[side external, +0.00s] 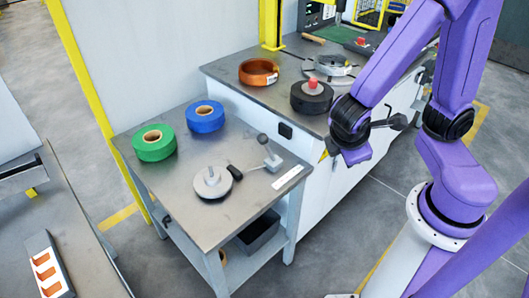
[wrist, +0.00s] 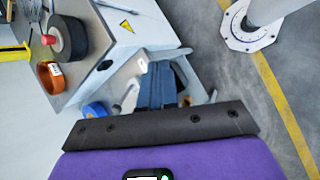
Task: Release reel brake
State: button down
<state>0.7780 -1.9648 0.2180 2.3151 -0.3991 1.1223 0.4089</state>
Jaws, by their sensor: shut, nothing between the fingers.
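The reel brake is not labelled. A small lever with a dark ball knob (side external: 262,138) stands on a grey block at the right of the low table (side external: 225,226). In the wrist view a dark bar crosses the bottom, and the fingertips do not show clearly.
A green reel (side external: 154,142) and a blue reel (side external: 205,116) sit at the back of the low table. An orange coil (side external: 259,72) and a black reel with a red knob (side external: 312,97) are on the bench (side external: 230,72). A yellow post (side external: 269,24) rises there.

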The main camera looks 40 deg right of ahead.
aim_at(268, 148)
jog(key=w+a+f+n+t, duration=0.3)
jog(key=w+f+t, duration=0.3)
jog(key=f+t, duration=0.2)
jog(key=w+a+f+n+t+y, duration=0.1)
jog(key=w+a+f+n+t, duration=0.2)
jog(key=w+a+f+t, duration=0.2)
jog(key=shift+w+a+f+n+t, duration=0.4)
jog(key=shift+w+f+t, duration=0.2)
jog(key=shift+f+t, duration=1.4)
jog(key=shift+d+f, duration=0.1)
jog(key=d+x, duration=0.2)
jog(key=x, duration=1)
jog(key=shift+d+r, duration=0.3)
jog(key=shift+d, duration=0.05)
jog(key=shift+g, duration=0.3)
